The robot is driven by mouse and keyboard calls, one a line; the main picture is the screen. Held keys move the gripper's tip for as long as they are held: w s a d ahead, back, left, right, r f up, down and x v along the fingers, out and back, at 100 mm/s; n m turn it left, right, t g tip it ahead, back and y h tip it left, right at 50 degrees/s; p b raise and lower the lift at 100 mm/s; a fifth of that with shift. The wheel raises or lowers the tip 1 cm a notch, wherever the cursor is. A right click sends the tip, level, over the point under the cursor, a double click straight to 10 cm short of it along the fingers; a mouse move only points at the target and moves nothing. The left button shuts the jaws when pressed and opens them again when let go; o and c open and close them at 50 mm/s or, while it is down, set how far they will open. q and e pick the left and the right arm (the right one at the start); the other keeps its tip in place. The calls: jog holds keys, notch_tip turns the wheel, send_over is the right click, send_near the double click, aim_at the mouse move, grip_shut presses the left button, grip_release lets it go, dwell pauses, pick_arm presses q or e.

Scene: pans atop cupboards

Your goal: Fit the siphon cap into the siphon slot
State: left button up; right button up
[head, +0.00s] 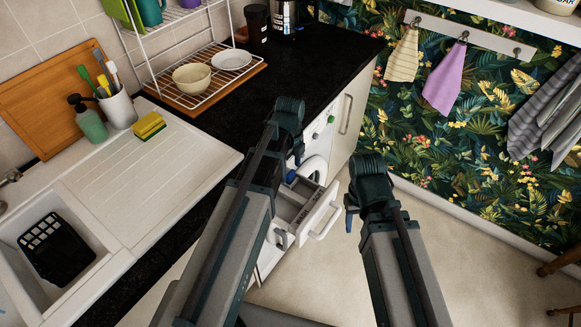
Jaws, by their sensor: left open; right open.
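The detergent drawer (322,208) is pulled out from the white washing machine under the dark counter. Its compartments face up; at this size I cannot make out the siphon slot among them. I cannot pick out the siphon cap for certain. My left gripper (290,176) shows only as a small blue-tipped part beside my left arm, at the drawer's left edge in the picture. My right gripper (348,218) shows as a dark, blue-tipped part beside my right arm, just right of the drawer. Both are open, mostly hidden by my arms, and I see nothing held.
The dark counter (313,61) runs above the machine. A dish rack (195,100) with a bowl (192,77) and plate (232,60) stands on it. The sink (96,278) holds a black basket (57,250).

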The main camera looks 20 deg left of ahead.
aim_at(290, 173)
pick_arm(q)
notch_tip(290, 173, up, 11)
jog(key=p, duration=0.9)
jog(key=shift+p, duration=0.4)
jog(key=shift+f, duration=0.1)
jog(key=s+d+n+y, duration=0.1)
jog(key=s+d+n, duration=0.9)
jog(key=s+n, duration=0.4)
jog(key=shift+s+d+n, duration=0.15)
jog(key=shift+d+n, duration=0.05)
jog(key=shift+n, duration=1.9)
